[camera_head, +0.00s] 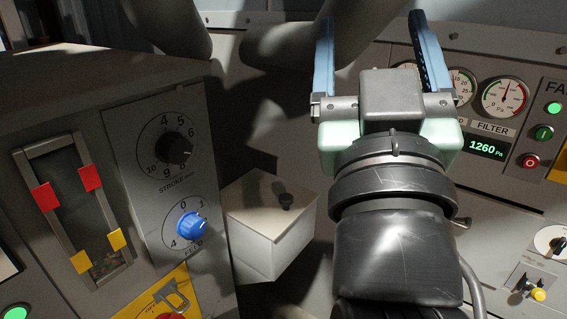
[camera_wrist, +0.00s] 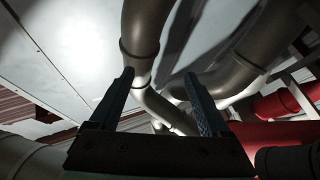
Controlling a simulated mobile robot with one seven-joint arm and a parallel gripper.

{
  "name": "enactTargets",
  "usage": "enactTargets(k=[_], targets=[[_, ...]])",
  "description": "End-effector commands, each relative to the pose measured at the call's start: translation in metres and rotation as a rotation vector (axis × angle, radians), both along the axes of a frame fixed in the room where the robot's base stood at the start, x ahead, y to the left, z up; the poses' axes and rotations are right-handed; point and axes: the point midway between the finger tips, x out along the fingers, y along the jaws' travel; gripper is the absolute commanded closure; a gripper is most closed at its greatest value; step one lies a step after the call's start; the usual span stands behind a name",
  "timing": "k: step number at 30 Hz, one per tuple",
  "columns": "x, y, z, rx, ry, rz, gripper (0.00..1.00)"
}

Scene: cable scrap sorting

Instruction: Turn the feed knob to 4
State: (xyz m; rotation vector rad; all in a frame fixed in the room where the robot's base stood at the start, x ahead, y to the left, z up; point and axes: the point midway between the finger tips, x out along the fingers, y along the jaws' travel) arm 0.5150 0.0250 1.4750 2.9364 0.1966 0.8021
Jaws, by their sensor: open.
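The feed knob (camera_head: 190,226) is blue and sits low on a grey dial plate (camera_head: 132,134) on the cabinet at left in the head view. In the wrist view my gripper (camera_wrist: 159,75) points toward pipes overhead; the knob is not in that view.
A black stroke knob (camera_head: 175,148) sits above the feed knob. A pale box (camera_head: 270,230) with a small black knob stands right of the dial plate. A filter panel (camera_head: 490,128) with gauges is behind my arm. Pipes (camera_wrist: 145,35) run overhead.

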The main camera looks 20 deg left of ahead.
Motion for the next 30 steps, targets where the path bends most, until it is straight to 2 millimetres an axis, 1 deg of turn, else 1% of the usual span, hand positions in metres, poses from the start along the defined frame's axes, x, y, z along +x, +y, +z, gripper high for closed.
enactTargets(k=[1, 2, 3, 5, 6, 8, 9, 11, 12, 15, 19, 22, 26, 29, 30], targets=[[0.024, 0.009, -0.038, -0.049, 0.106, 0.043, 0.19], [0.035, 0.016, -0.059, -0.085, 0.163, 0.077, 0.19], [0.048, 0.026, -0.09, -0.132, 0.237, 0.129, 0.19], [0.06, 0.042, -0.133, -0.202, 0.332, 0.219, 0.19], [0.064, 0.052, -0.161, -0.244, 0.384, 0.285, 0.19], [0.065, 0.067, -0.2, -0.304, 0.443, 0.395, 0.19], [0.061, 0.077, -0.224, -0.338, 0.47, 0.472, 0.19], [0.053, 0.09, -0.254, -0.379, 0.488, 0.586, 0.19], [0.046, 0.097, -0.27, -0.401, 0.488, 0.658, 0.19], [0.026, 0.109, -0.299, -0.432, 0.458, 0.812, 0.19], [0.005, 0.115, -0.317, -0.445, 0.393, 0.941, 0.19], [-0.004, 0.118, -0.322, -0.446, 0.355, 0.991, 0.19], [-0.006, 0.125, -0.322, -0.446, 0.337, 1.012, 0.19], [-0.002, 0.138, -0.32, -0.447, 0.336, 1.013, 0.19], [0.0, 0.146, -0.32, -0.447, 0.337, 1.013, 0.19]])
